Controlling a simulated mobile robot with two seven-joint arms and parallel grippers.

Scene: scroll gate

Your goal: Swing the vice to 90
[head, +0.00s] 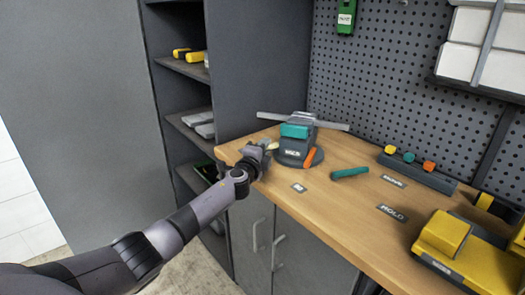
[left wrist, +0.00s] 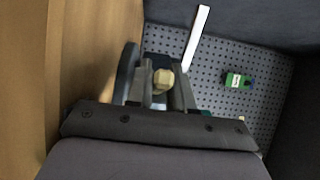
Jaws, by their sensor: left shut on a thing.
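The vice (head: 298,146) stands near the left end of the wooden bench. It has a dark round base, a teal block, an orange lever (head: 313,157) at its right and a long grey bar across its top. My left gripper (head: 264,149) is at the vice's left side, above the bench's left edge. In the left wrist view the left gripper (left wrist: 162,88) is shut on a tan faceted knob (left wrist: 163,79). How the knob joins the vice is hidden. The angle of the vice cannot be read. My right gripper is not in view.
A teal-handled tool (head: 350,173) lies right of the vice. Small labels, one reading HOLD (head: 393,212), lie on the bench (head: 335,215). A rack with coloured knobs (head: 417,172) and a yellow machine (head: 470,250) stand farther right. A shelf unit (head: 185,65) rises behind my left arm.

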